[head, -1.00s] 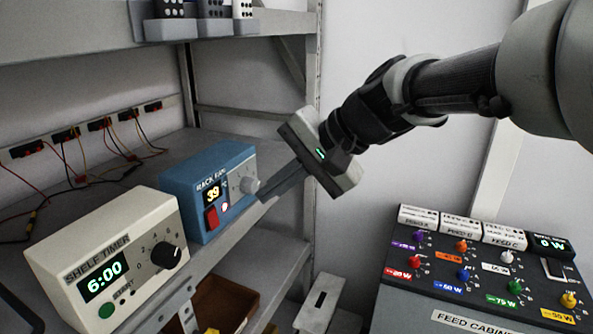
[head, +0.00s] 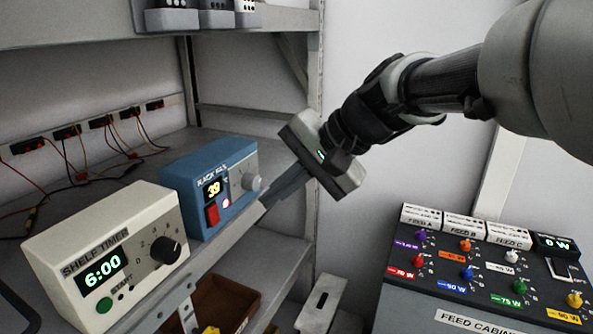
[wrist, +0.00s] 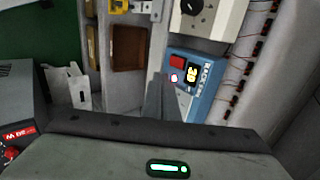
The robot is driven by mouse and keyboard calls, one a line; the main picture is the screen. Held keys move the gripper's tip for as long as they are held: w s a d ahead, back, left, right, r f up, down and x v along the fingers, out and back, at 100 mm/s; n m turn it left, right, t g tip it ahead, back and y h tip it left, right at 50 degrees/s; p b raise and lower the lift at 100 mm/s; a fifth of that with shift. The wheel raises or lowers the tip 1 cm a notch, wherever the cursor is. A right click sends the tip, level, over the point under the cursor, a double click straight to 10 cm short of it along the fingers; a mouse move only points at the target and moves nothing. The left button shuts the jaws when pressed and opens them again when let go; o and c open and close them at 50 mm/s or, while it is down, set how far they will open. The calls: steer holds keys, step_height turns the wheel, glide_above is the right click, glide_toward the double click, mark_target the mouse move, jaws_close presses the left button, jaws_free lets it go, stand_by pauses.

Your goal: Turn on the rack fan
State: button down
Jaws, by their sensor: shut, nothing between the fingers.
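A cream shelf timer (head: 105,255) reading 6:00 stands left of the fan box. A feed cabinet (head: 480,275) with coloured knobs is at the lower right. Wires and sockets line the back wall. A brown bin (head: 222,302) sits below the shelf.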

mark_target(214, 215)
steer(key=shift+w+a+r+x, duration=0.15)
steer(key=shift+a+r+x, duration=0.15)
steer(key=shift+x, duration=1.9)
steer(key=shift+w+a+r+x, duration=0.1)
steer(key=shift+a+r+x, duration=0.2)
steer(key=shift+x, duration=1.85)
steer(key=shift+w+a+r+x, duration=0.15)
steer(key=shift+a+r+x, duration=0.15)
steer(key=shift+x, duration=1.9)
steer(key=shift+b, duration=0.3)
